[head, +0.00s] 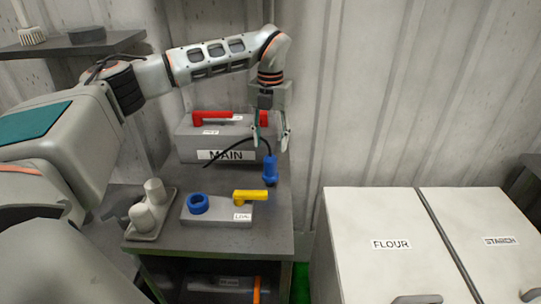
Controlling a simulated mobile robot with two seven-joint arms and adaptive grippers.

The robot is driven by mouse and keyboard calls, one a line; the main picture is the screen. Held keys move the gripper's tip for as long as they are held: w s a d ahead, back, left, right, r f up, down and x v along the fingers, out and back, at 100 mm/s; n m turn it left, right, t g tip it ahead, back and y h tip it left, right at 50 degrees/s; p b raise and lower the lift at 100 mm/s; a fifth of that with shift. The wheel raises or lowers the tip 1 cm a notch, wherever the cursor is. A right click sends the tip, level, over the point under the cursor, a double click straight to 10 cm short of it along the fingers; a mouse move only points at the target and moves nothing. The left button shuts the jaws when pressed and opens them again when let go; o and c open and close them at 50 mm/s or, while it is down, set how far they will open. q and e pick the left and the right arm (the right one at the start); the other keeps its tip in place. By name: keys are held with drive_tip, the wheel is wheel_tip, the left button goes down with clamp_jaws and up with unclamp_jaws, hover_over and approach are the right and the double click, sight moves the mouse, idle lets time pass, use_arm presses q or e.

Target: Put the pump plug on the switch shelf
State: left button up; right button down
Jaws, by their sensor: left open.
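The blue plug (270,172), which looks like the pump plug, is upright at the right side of the grey bench top (271,222). A black cable arcs left from its upper end, past the front of the box marked MAIN (187,146). My left gripper (271,142) points down just above the plug, fingers apart. I cannot tell whether a finger touches the plug or cable. A blue round socket (198,203) and a yellow handle (250,195) sit on a low grey box in front. I cannot tell which surface is the switch shelf. My right gripper is not seen.
Red handles (212,117) top the MAIN box. A grey fitting with rounded knobs (149,213) stands at the bench's left. A wall shelf (70,48) is at upper left. Bins marked FLOUR (360,215) and STARCH (470,215) stand at right. A ribbed wall is behind.

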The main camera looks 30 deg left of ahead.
use_arm(q)
drive_tip(key=shift+r, duration=2.35)
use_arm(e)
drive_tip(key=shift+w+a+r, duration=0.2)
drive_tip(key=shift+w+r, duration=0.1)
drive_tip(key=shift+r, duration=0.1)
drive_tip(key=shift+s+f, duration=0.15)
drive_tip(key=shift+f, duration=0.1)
use_arm(q)
drive_tip(key=shift+f, duration=0.1)
